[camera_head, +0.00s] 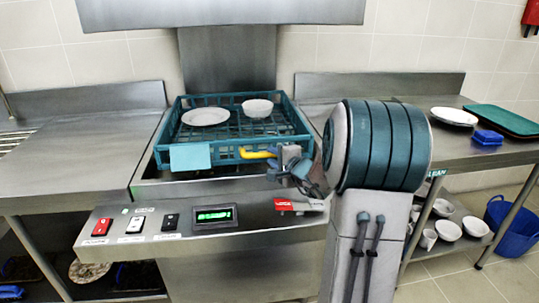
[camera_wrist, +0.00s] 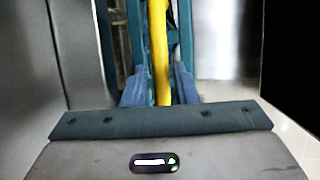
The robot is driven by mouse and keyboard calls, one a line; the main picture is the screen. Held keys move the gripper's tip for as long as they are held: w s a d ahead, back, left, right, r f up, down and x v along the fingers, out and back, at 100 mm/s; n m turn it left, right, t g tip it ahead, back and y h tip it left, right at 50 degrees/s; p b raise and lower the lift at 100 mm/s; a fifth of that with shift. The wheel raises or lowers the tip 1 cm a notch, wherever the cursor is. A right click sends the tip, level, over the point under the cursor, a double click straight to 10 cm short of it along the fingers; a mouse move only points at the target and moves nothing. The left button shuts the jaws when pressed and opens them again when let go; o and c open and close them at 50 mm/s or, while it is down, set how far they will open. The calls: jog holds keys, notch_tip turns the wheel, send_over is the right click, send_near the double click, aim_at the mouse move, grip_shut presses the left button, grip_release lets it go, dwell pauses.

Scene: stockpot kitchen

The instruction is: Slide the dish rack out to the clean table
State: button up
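The teal dish rack (camera_head: 224,152) sits on the steel dishwasher bed in the middle, under the raised hood. It holds a white plate (camera_head: 206,117) and a white bowl (camera_head: 257,107). A yellow handle (camera_head: 256,154) is on its front side, right of a light blue card. My gripper (camera_head: 273,169) is at the handle's right end. In the wrist view, my gripper (camera_wrist: 162,85) has its fingers close on both sides of the yellow handle (camera_wrist: 160,40) and looks shut on it. The clean table (camera_head: 458,152) is at the right, its "CLEAN" label partly hidden by my arm.
The clean table carries a white plate (camera_head: 454,116), a blue box (camera_head: 487,137) and green trays (camera_head: 505,121) toward its right side. A control panel (camera_head: 180,222) with buttons runs below the rack. A bare steel counter (camera_head: 75,160) lies left. A blue tub (camera_head: 512,226) stands on the floor.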

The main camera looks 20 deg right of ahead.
jog(key=shift+x, duration=1.4)
grip_shut()
jog(key=shift+d, duration=0.1)
